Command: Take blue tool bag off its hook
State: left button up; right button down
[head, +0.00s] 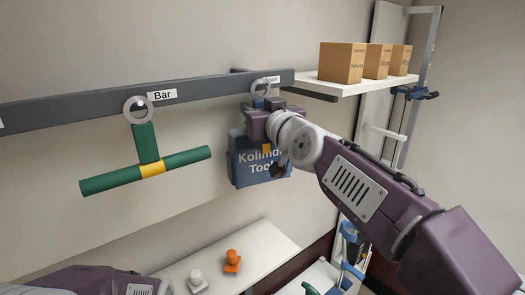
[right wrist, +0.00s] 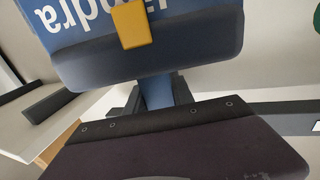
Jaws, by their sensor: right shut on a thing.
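The blue tool bag (head: 262,170), with white lettering, hangs upright below the rail's right end. A grey ring hook (head: 260,87) sits on the rail above it. My right gripper (head: 262,106) is at the top of the bag, just below the ring. In the right wrist view, the bag (right wrist: 200,55) appears upside down with a yellow clasp, and its blue strap (right wrist: 156,90) is between the dark fingers of my right gripper (right wrist: 153,98). The arm hides part of the bag's top, so I cannot tell whether the strap still touches the hook. My left gripper is not in view.
A green bar (head: 147,170) hangs from another ring at the left of the dark rail (head: 60,112). A white shelf (head: 345,88) with cardboard boxes (head: 342,62) is just right of the bag. A white table (head: 270,240) below holds orange and white knobs.

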jog(key=shift+r, duration=0.25)
jog(key=shift+s+d+b, duration=0.4)
jog(key=shift+s+d, duration=0.1)
jog(key=shift+s, duration=0.15)
jog(key=s+d+r+b, duration=0.1)
jog(key=s+d+b, duration=0.2)
jog(key=s, duration=0.3)
jog(key=shift+d+r, duration=0.35)
jog(key=shift+d, duration=0.25)
